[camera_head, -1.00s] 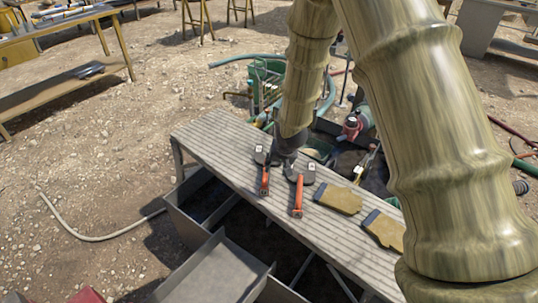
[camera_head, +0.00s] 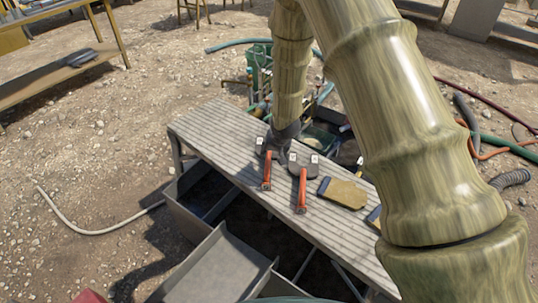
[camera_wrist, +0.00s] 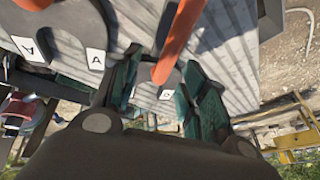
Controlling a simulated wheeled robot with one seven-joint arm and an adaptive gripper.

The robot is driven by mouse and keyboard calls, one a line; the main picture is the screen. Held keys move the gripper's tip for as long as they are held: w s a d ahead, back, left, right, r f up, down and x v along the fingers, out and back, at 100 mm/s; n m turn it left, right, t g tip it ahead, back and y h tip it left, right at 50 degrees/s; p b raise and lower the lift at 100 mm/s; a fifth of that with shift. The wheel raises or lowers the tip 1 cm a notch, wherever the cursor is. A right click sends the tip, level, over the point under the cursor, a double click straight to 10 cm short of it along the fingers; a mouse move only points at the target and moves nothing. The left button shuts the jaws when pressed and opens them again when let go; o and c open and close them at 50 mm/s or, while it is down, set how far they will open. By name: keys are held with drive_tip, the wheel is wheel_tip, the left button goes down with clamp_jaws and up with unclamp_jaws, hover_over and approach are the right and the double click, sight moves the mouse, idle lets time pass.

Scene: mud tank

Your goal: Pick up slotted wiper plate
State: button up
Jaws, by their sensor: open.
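Two dark grey plates with white labels and orange handles lie side by side on the ribbed bench (camera_head: 215,128): a left plate (camera_head: 264,147) and a right plate (camera_head: 302,167). I cannot tell which is the slotted wiper plate. My gripper (camera_wrist: 163,65) is open and points down at the bench. In the wrist view, an orange handle (camera_wrist: 180,40) passes between its green-padded fingers, with a labelled grey plate (camera_wrist: 160,92) beyond. Another labelled plate (camera_wrist: 72,48) lies to the left. I cannot tell whether the fingers touch the handle. In the head view my wrist hides the fingers.
A tan pad (camera_head: 343,193) lies right of the plates, with another partly behind my arm. Grey open trays (camera_head: 215,262) stand below the bench's front edge. A green container (camera_head: 259,68) and hoses (camera_head: 225,45) are behind it. Gravel ground at left is mostly clear.

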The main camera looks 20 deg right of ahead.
sight(269, 156)
drive_tip(key=x, duration=0.3)
drive_tip(key=shift+w+a+f+p, duration=0.15)
drive_tip(key=shift+a+f+p, duration=0.05)
drive_tip(key=shift+a+p, duration=0.15)
drive_tip(key=shift+x, duration=0.85)
clamp_jaws()
